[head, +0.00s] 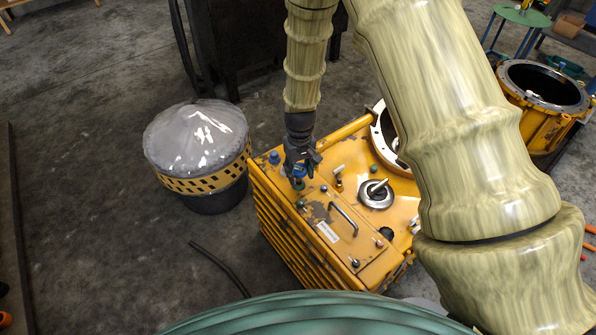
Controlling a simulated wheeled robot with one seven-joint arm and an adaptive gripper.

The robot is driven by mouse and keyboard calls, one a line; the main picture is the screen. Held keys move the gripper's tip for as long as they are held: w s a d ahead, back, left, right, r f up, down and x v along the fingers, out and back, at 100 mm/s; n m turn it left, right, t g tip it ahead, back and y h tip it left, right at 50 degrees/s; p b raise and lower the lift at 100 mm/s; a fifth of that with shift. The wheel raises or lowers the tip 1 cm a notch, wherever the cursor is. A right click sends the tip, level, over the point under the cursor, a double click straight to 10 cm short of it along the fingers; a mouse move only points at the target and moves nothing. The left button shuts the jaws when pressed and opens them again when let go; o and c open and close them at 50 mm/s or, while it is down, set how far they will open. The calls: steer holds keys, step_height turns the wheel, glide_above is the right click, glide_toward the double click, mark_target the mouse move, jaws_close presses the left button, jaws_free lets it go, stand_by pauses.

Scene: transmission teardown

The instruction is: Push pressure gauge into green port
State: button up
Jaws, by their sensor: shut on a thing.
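My gripper (299,172) points down over the left part of the yellow transmission housing (325,262). It is shut on a small part with blue on it, which I take to be the pressure gauge (298,183); the fingers hide much of it. The gauge is just above or at the top plate; I cannot tell whether it touches. A small green fitting (301,204) shows just below the gripper in the picture. Another green fitting (375,168) is farther right on the top. I cannot tell which of them is the green port.
A blue cap (274,157) sits left of the gripper. A metal handle (343,219) and a round silver cap with a lever (376,193) stand on the top. A wrapped drum (197,140) stands at left. My arm covers the housing's right part. Open floor lies left.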

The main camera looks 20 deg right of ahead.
steer(key=shift+f, duration=0.15)
steer(key=shift+f, duration=0.35)
steer(key=shift+f, duration=0.4)
steer(key=o, duration=1.2)
steer(key=o, duration=0.5)
steer(key=shift+w+r+p, duration=0.1)
steer(key=shift+r+p, duration=3)
steer(key=shift+r, duration=0.9)
